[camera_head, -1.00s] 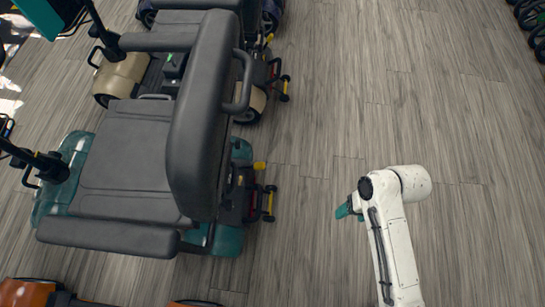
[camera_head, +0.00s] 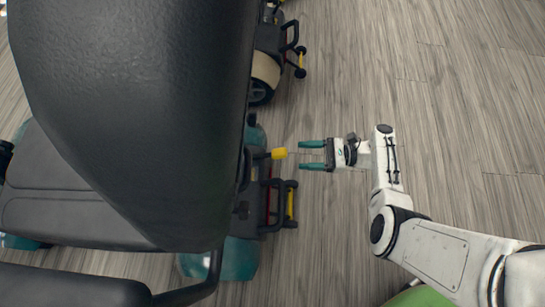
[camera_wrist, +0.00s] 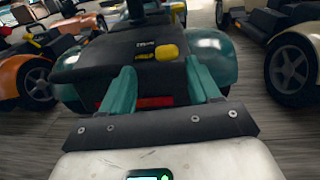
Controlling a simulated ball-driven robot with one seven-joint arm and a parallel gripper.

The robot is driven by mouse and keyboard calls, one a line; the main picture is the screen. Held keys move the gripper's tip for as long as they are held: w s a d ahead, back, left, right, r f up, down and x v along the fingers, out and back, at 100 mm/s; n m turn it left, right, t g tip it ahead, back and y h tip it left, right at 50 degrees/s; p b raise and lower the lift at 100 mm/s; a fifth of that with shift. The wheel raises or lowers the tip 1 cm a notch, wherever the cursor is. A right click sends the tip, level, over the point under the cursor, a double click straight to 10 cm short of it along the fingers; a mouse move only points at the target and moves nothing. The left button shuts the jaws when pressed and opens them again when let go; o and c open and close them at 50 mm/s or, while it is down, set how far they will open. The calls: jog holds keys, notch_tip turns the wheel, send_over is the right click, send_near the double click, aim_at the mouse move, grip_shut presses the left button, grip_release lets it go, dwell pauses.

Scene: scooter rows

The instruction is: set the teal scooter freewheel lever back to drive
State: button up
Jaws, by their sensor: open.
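The teal scooter (camera_head: 235,260) fills the left of the head view, its rear facing my arm. Its freewheel lever (camera_head: 279,153) has a yellow end and sticks out from the rear toward my gripper. The lever's yellow end (camera_wrist: 166,51) also shows in the wrist view, on the dark rear cover. My gripper (camera_head: 302,154) is open and empty, with its teal fingers level with the lever and a small gap short of it. In the wrist view the lever appears between and beyond the fingertips. The seat back hides much of the scooter from above.
A cream scooter (camera_head: 266,70) stands behind the teal one in the head view, its rear bar sticking out. It shows at right in the wrist view (camera_wrist: 292,62). An orange scooter (camera_wrist: 28,75) stands at left there. The wooden floor (camera_head: 460,110) on my side is clear.

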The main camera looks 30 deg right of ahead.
aim_at(276, 152)
jog(key=shift+m+t, duration=0.4)
jog(key=b+x, duration=0.1)
jog(key=x, duration=0.4)
jog(key=b+x, duration=0.1)
jog(key=x, duration=0.4)
jog(key=shift+w+a+f, duration=0.1)
jog(key=shift+w, duration=0.35)
grip_shut()
